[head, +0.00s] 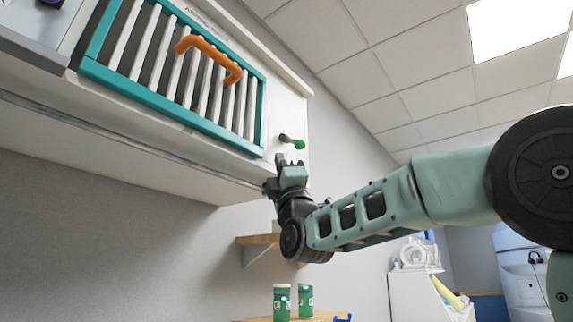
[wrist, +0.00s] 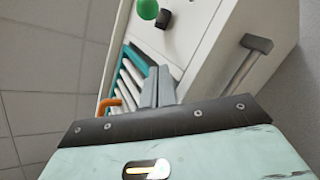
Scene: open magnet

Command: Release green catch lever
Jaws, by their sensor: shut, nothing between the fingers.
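The green catch lever (head: 292,141) sticks out from the white cabinet face, right of the teal-framed grille, on a short dark stem. In the wrist view its round green knob (wrist: 147,9) shows at the top, with a dark block (wrist: 163,19) beside it. My gripper (head: 280,160) points up just below the lever in the head view, apart from it. In the wrist view my gripper (wrist: 158,74) has its fingers together and nothing between them. The knob lies beyond the fingertips there.
The teal-framed grille (head: 172,112) with white bars carries an orange handle (head: 208,54). The white cabinet (head: 110,125) hangs above my arm. A wooden shelf (head: 258,240) is below, and green containers (head: 282,301) stand lower down. The space right of the cabinet is open.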

